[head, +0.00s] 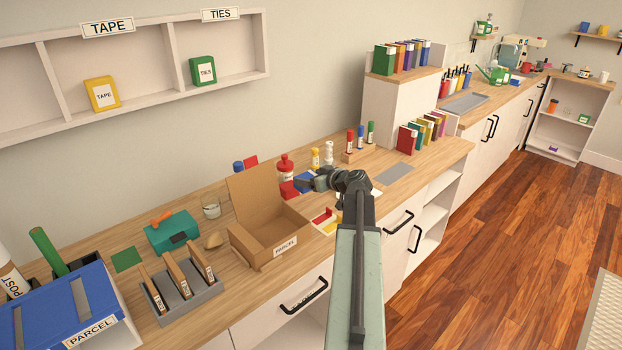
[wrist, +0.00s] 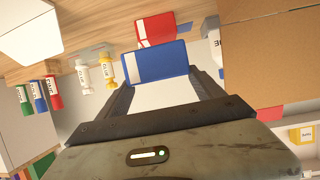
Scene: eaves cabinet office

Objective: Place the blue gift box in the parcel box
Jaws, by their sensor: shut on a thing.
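The blue gift box (head: 304,179) is between the fingertips of my gripper (head: 312,182), just right of the parcel box. In the wrist view the blue gift box (wrist: 157,63) has a pale stripe and sits at the tips of both fingers of my gripper (wrist: 163,80). The parcel box (head: 258,247) is an open brown carton with its lid raised and a PARCEL label on its front. Its brown cardboard fills the upper right of the wrist view (wrist: 265,45). My gripper partly hides the blue box in the head view.
A red box (wrist: 156,28) with a pale stripe lies just beyond the blue one. Glue bottles (head: 315,158) and a red bottle (head: 286,167) stand behind.

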